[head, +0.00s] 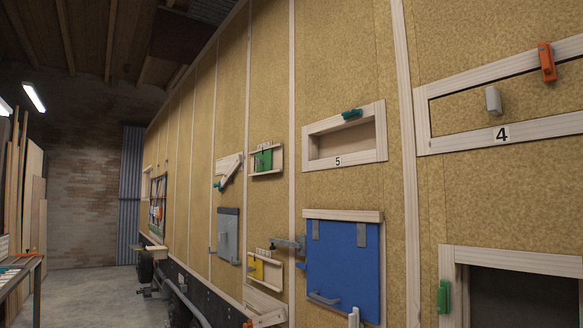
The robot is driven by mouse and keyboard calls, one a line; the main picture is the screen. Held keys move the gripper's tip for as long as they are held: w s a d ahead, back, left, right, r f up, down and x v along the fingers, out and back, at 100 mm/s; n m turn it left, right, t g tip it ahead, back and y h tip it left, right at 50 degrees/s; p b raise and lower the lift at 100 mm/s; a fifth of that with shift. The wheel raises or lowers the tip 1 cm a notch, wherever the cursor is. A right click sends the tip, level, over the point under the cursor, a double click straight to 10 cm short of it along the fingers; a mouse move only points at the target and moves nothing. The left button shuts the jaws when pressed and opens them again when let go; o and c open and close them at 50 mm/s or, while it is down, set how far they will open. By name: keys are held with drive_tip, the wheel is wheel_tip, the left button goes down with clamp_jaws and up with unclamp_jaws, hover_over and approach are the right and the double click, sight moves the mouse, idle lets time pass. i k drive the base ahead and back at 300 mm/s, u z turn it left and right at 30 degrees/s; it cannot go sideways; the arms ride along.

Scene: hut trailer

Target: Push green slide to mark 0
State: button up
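The green slide (264,160) is a small green panel with a handle. It sits between wooden rails on the tan wall, left of the middle of the head view. A row of small mark labels (263,147) runs above it, too small to read from here. I cannot tell which mark the slide lines up with. My gripper is not in view.
A yellow slide (257,268) sits lower on the wall, beside a blue door (343,268) and a grey latch (288,243). A wooden box marked 5 (346,139) is to the right. The concrete floor (95,290) at left looks clear.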

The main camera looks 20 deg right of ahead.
sight(264, 160)
drive_tip(key=z, duration=0.05)
drive_tip(key=i, duration=1.7)
drive_tip(key=u, duration=0.2)
